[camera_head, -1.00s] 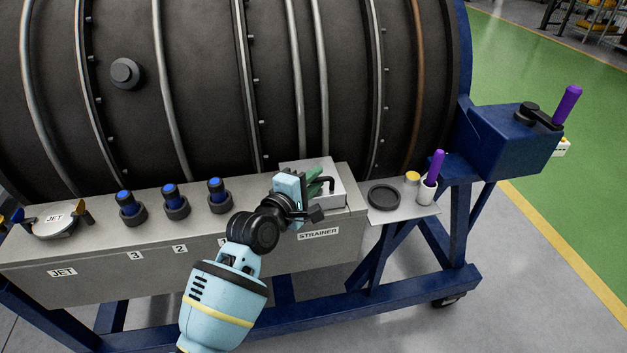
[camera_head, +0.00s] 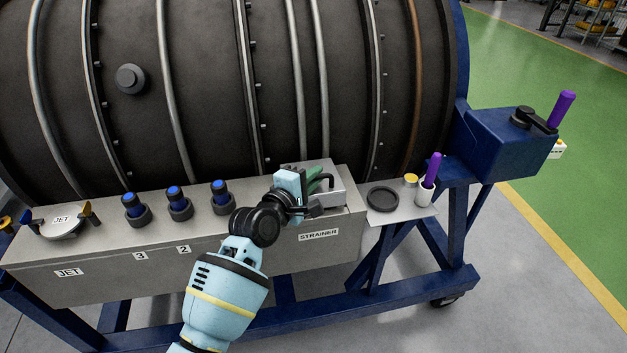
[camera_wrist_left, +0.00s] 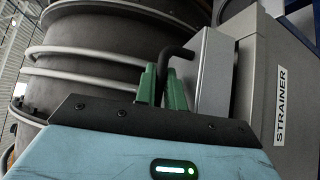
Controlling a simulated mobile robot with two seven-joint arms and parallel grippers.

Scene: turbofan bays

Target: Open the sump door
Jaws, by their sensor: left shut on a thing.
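The sump door (camera_head: 336,192) is a light grey block at the right end of the long grey bench, above the STRAINER label (camera_head: 318,235). It carries a black bent handle (camera_head: 329,181). My left gripper (camera_head: 315,176) reaches it from the front left, its green fingers shut on the handle. In the left wrist view, the handle (camera_wrist_left: 174,54) rises between the green fingers (camera_wrist_left: 163,82), against the grey door (camera_wrist_left: 213,75). The gripper hides much of the door's left side and the lower handle. My right gripper is not in view.
Several blue-topped fittings (camera_head: 177,203) and a JET cap (camera_head: 63,223) stand along the bench (camera_head: 110,262). The dark engine casing (camera_head: 205,90) rises behind. To the right, a small shelf holds a black ring (camera_head: 383,199) and a purple-handled tool in a white cup (camera_head: 427,190).

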